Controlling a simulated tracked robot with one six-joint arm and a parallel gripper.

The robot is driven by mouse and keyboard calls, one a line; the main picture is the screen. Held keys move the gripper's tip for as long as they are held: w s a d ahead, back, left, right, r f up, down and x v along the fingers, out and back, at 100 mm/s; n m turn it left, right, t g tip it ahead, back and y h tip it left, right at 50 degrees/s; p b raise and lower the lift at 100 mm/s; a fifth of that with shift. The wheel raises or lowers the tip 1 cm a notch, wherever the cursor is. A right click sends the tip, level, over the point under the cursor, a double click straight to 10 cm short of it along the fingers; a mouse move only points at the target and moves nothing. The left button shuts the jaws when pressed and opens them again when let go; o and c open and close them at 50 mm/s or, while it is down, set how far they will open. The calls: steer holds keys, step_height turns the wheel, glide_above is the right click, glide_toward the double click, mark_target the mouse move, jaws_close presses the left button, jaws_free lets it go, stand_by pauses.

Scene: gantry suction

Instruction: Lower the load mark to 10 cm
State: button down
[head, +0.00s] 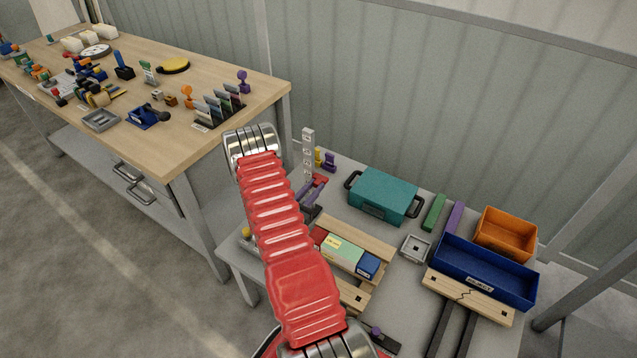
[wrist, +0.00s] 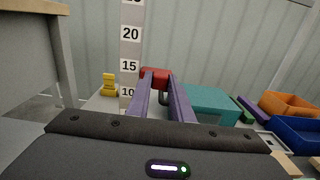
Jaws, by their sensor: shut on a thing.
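A tall pale scale post (head: 308,152) stands at the back left of the grey table. In the wrist view the scale post (wrist: 130,48) shows printed numbers 20, 15 and 10. A red piece (wrist: 155,73) is between the tips of my gripper (wrist: 161,82), just right of the post. It appears a little below the 15 label, but perspective makes the exact reading unclear. My gripper's two purple fingers are shut on it. In the head view the red piece (head: 320,180) shows beside the post; my red arm hides part of that area.
A teal case (head: 383,193) lies right of the post. A yellow piece (wrist: 109,84) stands left of it. A blue bin (head: 485,272), an orange bin (head: 505,233) and a wooden tray with coloured blocks are further right. A cluttered wooden bench (head: 215,75) is at the left.

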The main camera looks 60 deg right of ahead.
steer(key=shift+w+f, duration=0.2)
steer(key=shift+f, duration=1.6)
steer(key=c, duration=1.8)
jaws_free()
steer(key=shift+o, duration=1.2)
steer(key=shift+s, duration=0.15)
steer(key=shift+f, duration=0.1)
steer(key=a, duration=1.3)
steer(key=shift+a, duration=0.4)
